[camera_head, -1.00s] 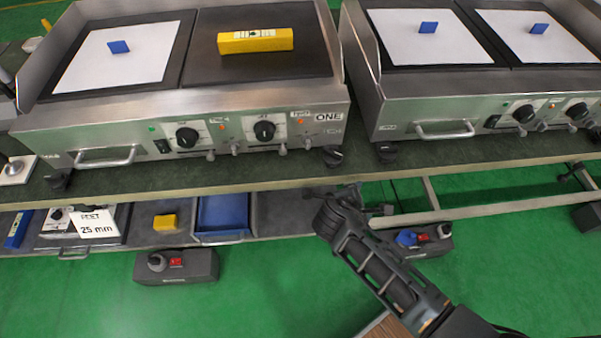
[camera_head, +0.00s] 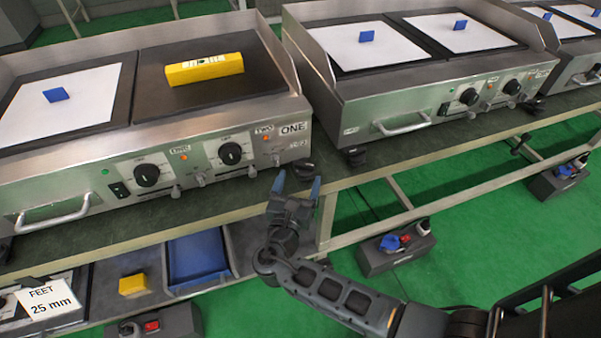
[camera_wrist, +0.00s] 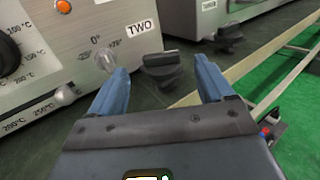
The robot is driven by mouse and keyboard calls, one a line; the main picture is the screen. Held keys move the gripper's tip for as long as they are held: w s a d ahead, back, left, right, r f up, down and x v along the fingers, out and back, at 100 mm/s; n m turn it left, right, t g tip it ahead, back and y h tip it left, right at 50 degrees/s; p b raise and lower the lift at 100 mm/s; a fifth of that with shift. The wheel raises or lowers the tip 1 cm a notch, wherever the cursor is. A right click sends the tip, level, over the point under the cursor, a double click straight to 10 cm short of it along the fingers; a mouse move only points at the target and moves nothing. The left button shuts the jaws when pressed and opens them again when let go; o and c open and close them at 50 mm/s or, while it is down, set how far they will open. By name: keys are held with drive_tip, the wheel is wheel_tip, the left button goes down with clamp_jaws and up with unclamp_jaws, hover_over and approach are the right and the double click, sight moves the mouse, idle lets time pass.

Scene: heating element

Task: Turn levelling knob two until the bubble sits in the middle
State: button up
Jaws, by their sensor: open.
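The levelling knob (camera_head: 303,170) is a black foot knob under the front right corner of the griddle marked ONE (camera_head: 150,140). In the wrist view the black knob (camera_wrist: 162,68) shows just ahead, between the fingers, by a plate reading TWO (camera_wrist: 141,28). My gripper (camera_head: 297,186) is open and empty, its blue fingers pointing at the knob. In the wrist view the gripper (camera_wrist: 160,78) does not visibly touch it. A yellow spirit level (camera_head: 205,69) lies on the dark right plate of the griddle. Its bubble is too small to make out.
A small silver knob (camera_wrist: 105,58) sticks out left of the black knob, close to the left finger. A second griddle (camera_head: 400,80) stands to the right, with its own foot (camera_head: 355,156). A blue tray (camera_head: 197,258) and yellow block (camera_head: 133,285) lie on the lower shelf.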

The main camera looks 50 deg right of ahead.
sight(303, 167)
drive_tip(key=shift+x, duration=1.95)
drive_tip(key=shift+c, duration=0.5)
drive_tip(key=c, duration=0.9)
drive_tip(key=shift+w+a+m+g+h, duration=0.1)
drive_tip(key=shift+m+g+h, duration=0.1)
drive_tip(key=shift+m+g, duration=0.3)
drive_tip(key=shift+w+m+g+h, duration=0.2)
drive_tip(key=shift+m+g, duration=0.1)
drive_tip(key=shift+g, duration=0.4)
drive_tip(key=shift+c, duration=0.2)
drive_tip(key=shift+w+m+g+h+b, duration=0.1)
drive_tip(key=shift+m+g+h+b, duration=0.3)
drive_tip(key=shift+m+g, duration=1.35)
drive_tip(key=shift+n+g, duration=0.35)
drive_tip(key=o, duration=1)
